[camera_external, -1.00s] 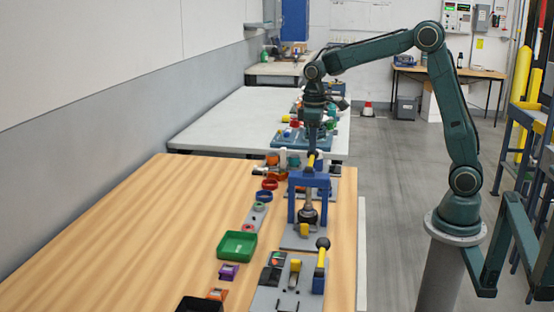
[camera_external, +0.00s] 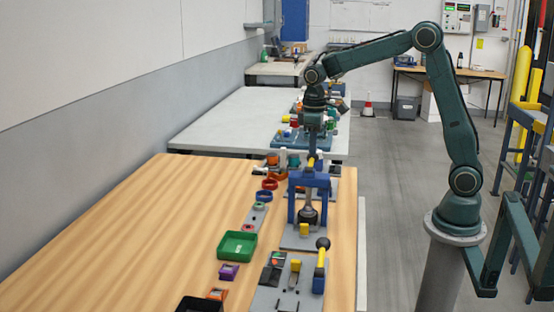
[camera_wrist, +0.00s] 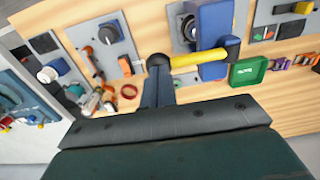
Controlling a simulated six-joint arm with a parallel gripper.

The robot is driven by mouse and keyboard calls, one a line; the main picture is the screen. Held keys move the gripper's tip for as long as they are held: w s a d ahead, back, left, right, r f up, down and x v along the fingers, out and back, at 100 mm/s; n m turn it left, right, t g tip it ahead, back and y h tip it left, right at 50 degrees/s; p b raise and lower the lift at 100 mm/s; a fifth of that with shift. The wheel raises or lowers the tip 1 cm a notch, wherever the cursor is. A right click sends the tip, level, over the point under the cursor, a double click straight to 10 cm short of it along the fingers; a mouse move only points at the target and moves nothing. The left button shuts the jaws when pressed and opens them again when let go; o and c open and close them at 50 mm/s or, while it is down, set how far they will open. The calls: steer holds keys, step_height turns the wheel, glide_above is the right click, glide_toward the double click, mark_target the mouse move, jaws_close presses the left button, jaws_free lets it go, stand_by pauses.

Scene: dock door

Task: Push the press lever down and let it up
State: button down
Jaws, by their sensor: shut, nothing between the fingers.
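The press (camera_external: 308,182) is a blue frame on a grey base on the wooden table. A dark round ram hangs inside it, above a small yellow block. Its yellow lever (camera_external: 311,162) is at the top, under my gripper (camera_external: 313,142). In the wrist view the lever (camera_wrist: 198,57) runs sideways from the blue press head (camera_wrist: 214,24) to a black knob (camera_wrist: 158,61). My gripper (camera_wrist: 158,92) is shut and empty, with its fingertips at the knob. They appear to touch it, but the exact contact is hidden.
A second fixture with a yellow handle and black ball (camera_external: 322,244) stands in front of the press. A green tray (camera_external: 237,245), a purple part (camera_external: 228,271) and coloured rings lie to its left. The table's left side is clear.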

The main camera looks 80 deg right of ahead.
steer(key=shift+f, duration=1.2)
stand_by(1.1)
steer(key=shift+r, duration=0.1)
stand_by(0.6)
step_height(320, 180, up, 10)
stand_by(1.7)
steer(key=shift+s+a, duration=0.1)
steer(key=s+a+r+t, duration=0.35)
steer(key=s+a, duration=0.45)
steer(key=s, duration=0.4)
steer(key=s+a+f+t, duration=0.1)
steer(key=s+f, duration=0.1)
steer(key=s, duration=0.3)
steer(key=s+a+f+t, duration=0.1)
steer(key=s+a+f, duration=0.1)
steer(key=s, duration=0.4)
steer(key=shift+s+a+f, duration=0.2)
steer(key=shift+a, duration=0.05)
